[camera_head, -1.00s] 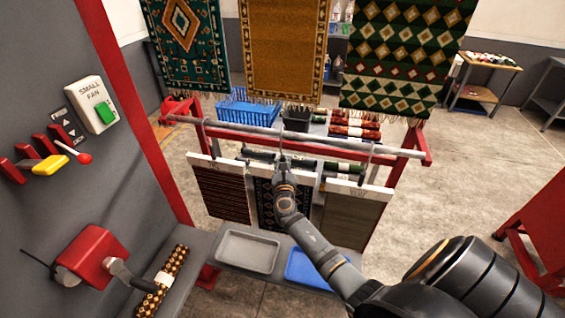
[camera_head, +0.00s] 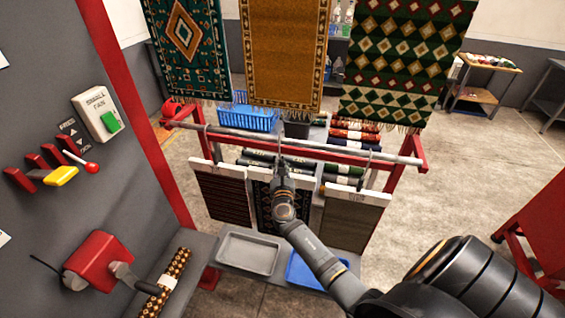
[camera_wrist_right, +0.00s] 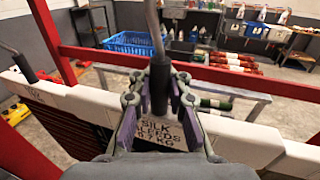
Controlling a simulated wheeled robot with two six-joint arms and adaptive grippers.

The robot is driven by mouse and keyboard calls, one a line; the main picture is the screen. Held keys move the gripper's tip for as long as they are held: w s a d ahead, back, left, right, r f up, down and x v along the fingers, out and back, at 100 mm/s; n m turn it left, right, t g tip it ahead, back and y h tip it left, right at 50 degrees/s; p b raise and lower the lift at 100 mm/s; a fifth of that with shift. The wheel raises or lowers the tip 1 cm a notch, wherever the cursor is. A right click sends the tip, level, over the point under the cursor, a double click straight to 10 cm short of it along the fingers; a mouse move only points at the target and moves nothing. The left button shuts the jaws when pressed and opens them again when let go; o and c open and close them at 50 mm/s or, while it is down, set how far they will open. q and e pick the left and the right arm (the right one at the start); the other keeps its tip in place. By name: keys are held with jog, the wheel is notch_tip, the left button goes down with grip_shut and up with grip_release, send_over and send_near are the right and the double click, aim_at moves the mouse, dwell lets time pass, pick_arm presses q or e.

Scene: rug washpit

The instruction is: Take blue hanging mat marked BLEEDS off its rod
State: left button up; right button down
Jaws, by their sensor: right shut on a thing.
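The middle hanging mat (camera_head: 264,208) is dark with a light pattern, partly behind my right arm. In the wrist view its white top bar carries a label (camera_wrist_right: 160,130) reading SILK, BLEEDS and 0.7 KG. My right gripper (camera_head: 282,166) is at the top of this mat. In the wrist view the right gripper (camera_wrist_right: 158,92) is shut on the dark grip of the hanger hook (camera_wrist_right: 158,75), just above the label. The rod (camera_head: 240,133) runs across the red frame. The hook's top is cut off in the wrist view, so its contact with the rod is unclear. My left gripper is not in view.
A dark red striped mat (camera_head: 222,198) hangs close on the left, a grey-brown mat (camera_head: 350,220) on the right. Large rugs (camera_head: 285,55) hang above. Below are a grey tray (camera_head: 248,254) and a blue tray (camera_head: 305,272). A switch panel (camera_head: 60,60) stands at the left.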

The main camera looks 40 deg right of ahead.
jog(key=s+a, duration=0.8)
jog(key=a, duration=0.1)
jog(key=shift+s+a+r+b, duration=0.15)
jog(key=shift+s+a+b, duration=0.05)
jog(key=shift+a+b, duration=0.15)
dwell(0.6)
dwell(0.3)
